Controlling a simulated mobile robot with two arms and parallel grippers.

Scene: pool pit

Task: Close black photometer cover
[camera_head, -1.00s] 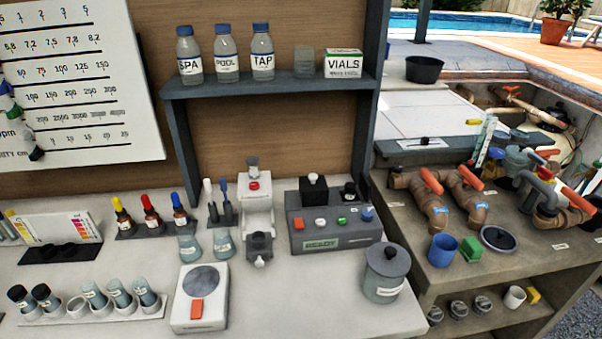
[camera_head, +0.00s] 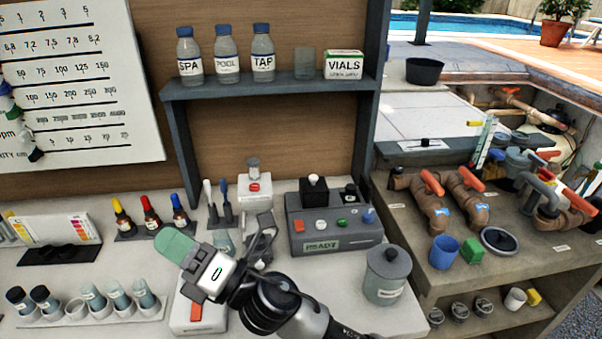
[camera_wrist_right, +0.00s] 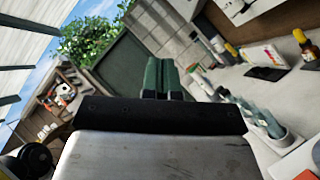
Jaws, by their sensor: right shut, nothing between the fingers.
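The photometer (camera_head: 305,241) is a dark grey box with a READY label and coloured buttons, right of centre on the bench in the head view. A black block-shaped part (camera_head: 314,191) stands on its top left, and a small dark round part (camera_head: 350,193) is at its top right. I cannot tell for certain which is the cover, or how it is seated. My right gripper (camera_head: 176,248) is shut and empty, left of the photometer and well apart from it, above the white scale. Its green fingers (camera_wrist_right: 160,77) are together in the wrist view. My left gripper is not in view.
A lidded grey jar (camera_head: 386,278) stands right of the photometer. A white device (camera_head: 255,190) stands left of it, partly behind my right arm. The white scale (camera_head: 184,315) is partly hidden under my arm. A rack of vials (camera_head: 75,310) is at lower left.

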